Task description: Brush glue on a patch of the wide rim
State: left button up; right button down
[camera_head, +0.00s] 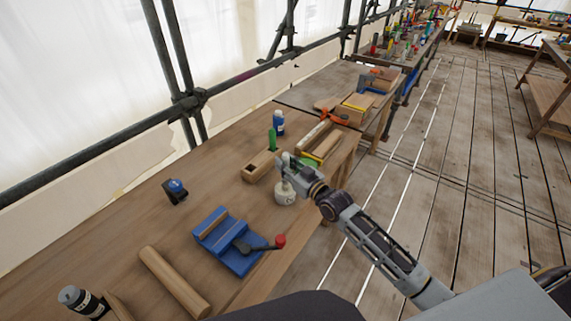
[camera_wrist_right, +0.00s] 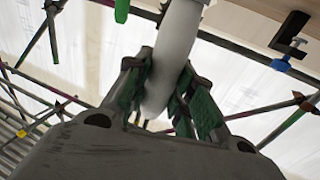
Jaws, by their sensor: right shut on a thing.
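My right gripper (camera_head: 283,164) is over the workbench in the head view. A small white pot (camera_head: 285,194) with a dark mark on its side shows directly below its fingers. Whether the pot touches the bench is unclear. I cannot make out a brush, glue or a wide rim. My left gripper is out of view.
Scaffold poles (camera_head: 180,100) run behind.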

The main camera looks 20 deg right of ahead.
aim_at(286, 154)
jog(key=shift+r+p, duration=3.15)
jog(key=shift+r, duration=0.35)
